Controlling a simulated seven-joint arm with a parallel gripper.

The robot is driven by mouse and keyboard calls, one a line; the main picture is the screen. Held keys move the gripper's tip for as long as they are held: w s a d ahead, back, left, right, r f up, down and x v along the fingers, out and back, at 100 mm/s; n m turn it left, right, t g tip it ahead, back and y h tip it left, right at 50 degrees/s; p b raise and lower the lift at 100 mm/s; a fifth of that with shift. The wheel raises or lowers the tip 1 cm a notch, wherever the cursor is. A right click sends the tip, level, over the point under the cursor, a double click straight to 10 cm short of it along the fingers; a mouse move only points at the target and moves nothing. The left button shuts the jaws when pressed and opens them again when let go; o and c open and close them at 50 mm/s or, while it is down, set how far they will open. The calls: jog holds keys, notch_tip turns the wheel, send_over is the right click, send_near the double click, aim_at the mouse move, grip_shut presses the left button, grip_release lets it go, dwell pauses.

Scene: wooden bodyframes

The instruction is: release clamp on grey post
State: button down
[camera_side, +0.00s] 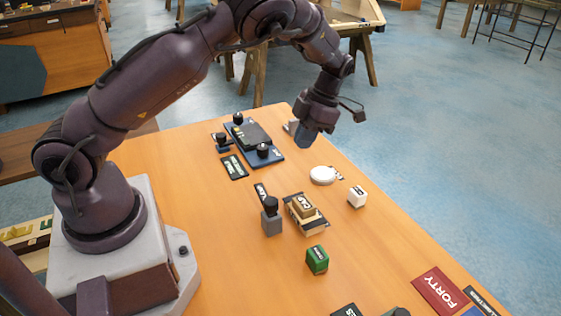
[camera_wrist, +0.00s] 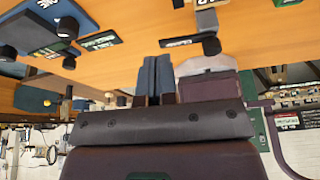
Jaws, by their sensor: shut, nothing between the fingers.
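The grey post (camera_side: 271,223) stands upright near the middle of the table, with a black knob-like piece (camera_side: 271,204) on its top. My gripper (camera_side: 306,138) is over the far end of the table, well apart from the post. Its blue fingers (camera_wrist: 153,78) are together and hold nothing. I cannot tell the state of the clamp.
A blue board (camera_side: 275,157) with black knobs lies towards the back left. A wooden block on a dark base (camera_side: 304,214) stands just right of the post. Table is clear left of the post.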

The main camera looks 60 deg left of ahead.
aim_at(262, 185)
jog(key=x, duration=0.8)
jog(key=shift+s+f, duration=0.15)
jog(key=shift+f, duration=0.15)
jog(key=s, duration=0.3)
jog(key=shift+a+f, duration=0.1)
jog(key=shift+f, duration=0.3)
jog(key=shift+s+a, duration=0.1)
jog(key=shift+s, duration=0.5)
jog(key=shift+s+a+n+h, duration=0.2)
jog(key=shift+s+n+h, duration=0.1)
jog(key=shift+s+n, duration=0.6)
